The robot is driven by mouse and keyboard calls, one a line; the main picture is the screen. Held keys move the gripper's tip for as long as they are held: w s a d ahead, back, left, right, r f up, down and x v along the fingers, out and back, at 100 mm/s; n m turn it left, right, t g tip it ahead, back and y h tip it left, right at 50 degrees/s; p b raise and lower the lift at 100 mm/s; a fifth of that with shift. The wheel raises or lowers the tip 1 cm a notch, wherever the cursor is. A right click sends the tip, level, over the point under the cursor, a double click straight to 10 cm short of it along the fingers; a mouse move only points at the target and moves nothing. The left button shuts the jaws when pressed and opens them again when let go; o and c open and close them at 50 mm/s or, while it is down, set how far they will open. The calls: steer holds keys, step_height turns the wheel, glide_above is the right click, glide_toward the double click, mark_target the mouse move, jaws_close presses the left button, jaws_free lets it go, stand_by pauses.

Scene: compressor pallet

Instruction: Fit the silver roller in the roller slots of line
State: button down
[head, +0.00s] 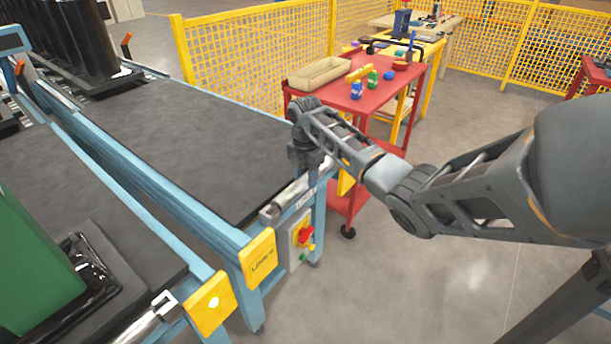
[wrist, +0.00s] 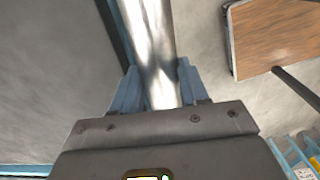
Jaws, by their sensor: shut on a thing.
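The silver roller (head: 291,193) lies across the end of the blue-framed conveyor line (head: 190,207), beside the end of its dark belt. My gripper (head: 309,168) is over the roller's far part, pointing down. In the wrist view the roller (wrist: 156,50) runs lengthwise between my two blue fingers, and my gripper (wrist: 155,92) is shut on it. The roller's near end is close to a grey bracket (head: 268,214) at the frame's corner. The far end is partly hidden by my gripper. I cannot tell whether either end sits in a slot.
A yellow sign plate (head: 259,258) and a control box with a red switch (head: 304,235) are below the line's end. A red cart (head: 340,103) with a tray and small items stands behind my gripper. A neighbouring line (head: 75,225) carries a green block (head: 32,245).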

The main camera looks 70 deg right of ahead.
mark_target(306, 176)
steer(key=shift+f+b, duration=0.3)
steer(key=shift+f, duration=0.25)
steer(key=shift+c, duration=2.4)
jaws_free()
step_height(306, 176, up, 8)
